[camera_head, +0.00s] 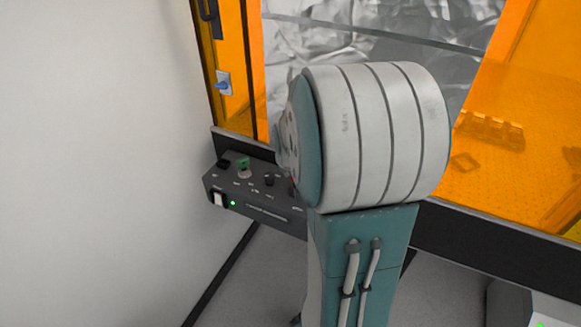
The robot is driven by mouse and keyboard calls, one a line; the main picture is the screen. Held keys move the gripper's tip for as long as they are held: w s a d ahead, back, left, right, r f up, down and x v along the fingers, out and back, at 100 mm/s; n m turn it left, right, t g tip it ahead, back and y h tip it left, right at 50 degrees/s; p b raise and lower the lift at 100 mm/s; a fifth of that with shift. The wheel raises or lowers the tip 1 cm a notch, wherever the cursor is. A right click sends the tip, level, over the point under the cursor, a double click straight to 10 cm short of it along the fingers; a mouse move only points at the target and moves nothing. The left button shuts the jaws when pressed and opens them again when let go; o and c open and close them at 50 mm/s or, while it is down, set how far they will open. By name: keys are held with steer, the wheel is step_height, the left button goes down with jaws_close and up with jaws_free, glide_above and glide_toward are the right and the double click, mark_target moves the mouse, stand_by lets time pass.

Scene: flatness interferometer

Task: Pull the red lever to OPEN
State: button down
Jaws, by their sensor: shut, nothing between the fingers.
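A small patch of red (292,187) shows at the right end of the dark control panel (255,213), right beside my arm. It may be part of the red lever, but my arm covers most of that spot, so I cannot tell its shape or position. The panel's printed labels are too small to read. My large white and teal arm joint fills the middle of the view and hides the panel's right end. My gripper is not in view.
The panel also carries a green knob (243,166), a black knob (269,180), a white rocker switch (218,199) and a lit green lamp (233,204). An orange-windowed enclosure (540,75) stands behind. A pale wall (95,150) bounds the left. Grey floor (255,275) shows below.

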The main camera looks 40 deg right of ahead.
steer(key=shift+s+a, duration=0.2)
steer(key=shift+a, duration=0.2)
steer(key=shift+w+d+r, duration=0.1)
steer(key=shift+d+r, duration=0.25)
steer(key=shift+a+r, duration=0.1)
steer(key=shift+r, duration=0.4)
steer(key=shift+a, duration=0.15)
